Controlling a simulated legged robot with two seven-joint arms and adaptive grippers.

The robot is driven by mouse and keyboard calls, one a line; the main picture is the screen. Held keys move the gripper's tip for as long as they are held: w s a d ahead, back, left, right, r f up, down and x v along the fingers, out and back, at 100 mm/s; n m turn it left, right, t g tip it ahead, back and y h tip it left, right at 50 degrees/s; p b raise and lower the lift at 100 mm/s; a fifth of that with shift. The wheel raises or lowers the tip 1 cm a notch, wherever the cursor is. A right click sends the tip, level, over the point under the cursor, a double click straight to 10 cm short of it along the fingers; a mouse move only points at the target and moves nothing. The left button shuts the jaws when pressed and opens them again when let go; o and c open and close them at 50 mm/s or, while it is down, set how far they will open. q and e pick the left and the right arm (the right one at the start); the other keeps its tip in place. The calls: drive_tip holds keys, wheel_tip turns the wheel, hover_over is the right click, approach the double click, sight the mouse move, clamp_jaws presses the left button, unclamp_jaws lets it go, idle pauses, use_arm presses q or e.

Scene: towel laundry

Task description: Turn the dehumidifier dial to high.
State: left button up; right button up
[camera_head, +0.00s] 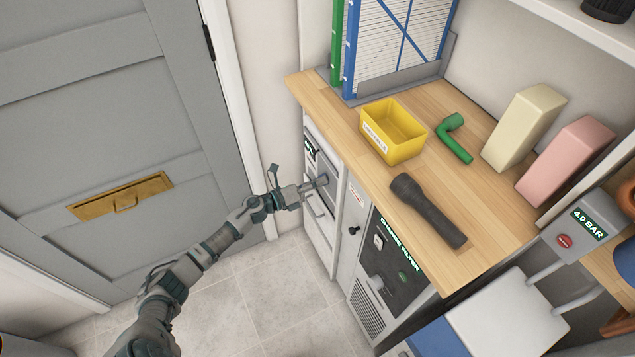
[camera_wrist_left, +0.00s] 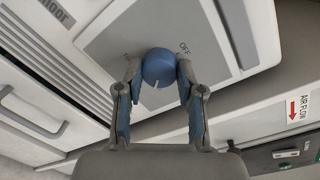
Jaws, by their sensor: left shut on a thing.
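The blue dial (camera_wrist_left: 158,67) sits on a grey panel (camera_wrist_left: 112,38) of a white appliance. A white mark on the dial points toward the bottom of the left wrist view. The word OFF is printed at the dial's upper right; another label at its left is mostly hidden by a finger. My left gripper (camera_wrist_left: 160,80) has its two fingertips against opposite sides of the dial and is shut on it. In the head view my left gripper (camera_head: 316,184) is at the appliance front (camera_head: 318,230) under the counter, covering most of the dial. My right gripper is not in view.
The wooden counter (camera_head: 350,125) overhangs the appliance. On it are a yellow bin (camera_head: 392,128), a green pipe elbow (camera_head: 455,140), a black flashlight (camera_head: 428,210), and cream (camera_head: 522,125) and pink (camera_head: 567,160) blocks. A charge filter unit (camera_head: 390,262) stands to the right; a grey door (camera_head: 110,120) is left.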

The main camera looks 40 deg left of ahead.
use_arm(q)
drive_tip(key=o, duration=1)
drive_tip(key=shift+s+d+f, duration=0.1)
drive_tip(key=shift+f, duration=0.45)
drive_tip(key=shift+o, duration=0.7)
drive_tip(key=shift+r, duration=0.2)
drive_tip(key=v, duration=1.2)
drive_tip(key=shift+f, duration=0.1)
